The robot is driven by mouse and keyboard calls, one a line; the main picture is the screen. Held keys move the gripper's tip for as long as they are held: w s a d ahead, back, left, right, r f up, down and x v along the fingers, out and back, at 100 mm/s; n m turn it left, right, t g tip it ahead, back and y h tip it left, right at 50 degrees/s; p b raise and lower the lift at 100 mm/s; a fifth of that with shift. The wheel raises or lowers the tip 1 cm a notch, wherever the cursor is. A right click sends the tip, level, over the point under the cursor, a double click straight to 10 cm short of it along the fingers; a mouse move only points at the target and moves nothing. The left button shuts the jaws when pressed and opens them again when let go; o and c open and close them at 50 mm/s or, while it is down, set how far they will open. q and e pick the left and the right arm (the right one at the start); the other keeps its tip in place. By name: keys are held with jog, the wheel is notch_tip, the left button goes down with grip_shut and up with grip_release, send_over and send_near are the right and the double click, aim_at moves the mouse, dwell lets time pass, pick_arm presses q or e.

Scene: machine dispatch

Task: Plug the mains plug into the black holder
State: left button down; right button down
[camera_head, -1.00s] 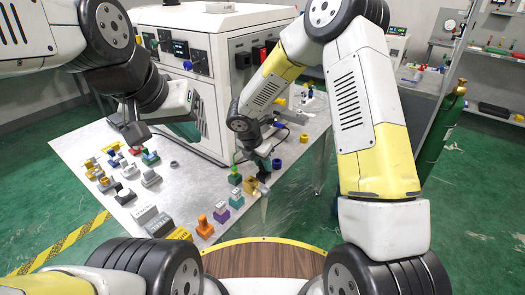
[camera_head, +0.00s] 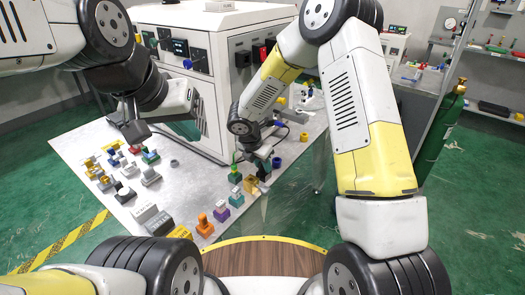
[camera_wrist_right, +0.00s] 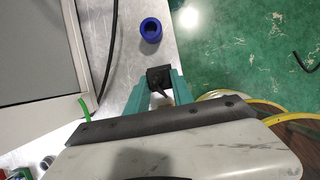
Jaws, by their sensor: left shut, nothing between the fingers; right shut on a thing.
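My right gripper (camera_wrist_right: 156,92) is shut on a dark piece, most likely the mains plug (camera_wrist_right: 158,76), seen between its teal fingertips in the right wrist view. A small pale part shows between the fingers behind it. In the head view my right gripper (camera_head: 262,168) hangs over the table's right edge, close to a gold block and a green piece; the held piece is small and partly hidden there. I cannot make out the black holder for certain. My left gripper (camera_head: 134,130) is shut and empty, above the left part of the table.
A white machine cabinet (camera_head: 222,60) stands at the back of the table. A blue ring (camera_wrist_right: 151,30) lies just beyond my right gripper. Orange (camera_head: 205,227), purple (camera_head: 221,214) and teal (camera_head: 236,198) pieces line the front right edge. A black cable (camera_wrist_right: 108,50) runs beside the cabinet.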

jog(key=shift+f, duration=0.2)
jog(key=c, duration=1)
grip_release()
jog(key=shift+r, duration=0.1)
jog(key=shift+r, duration=1.65)
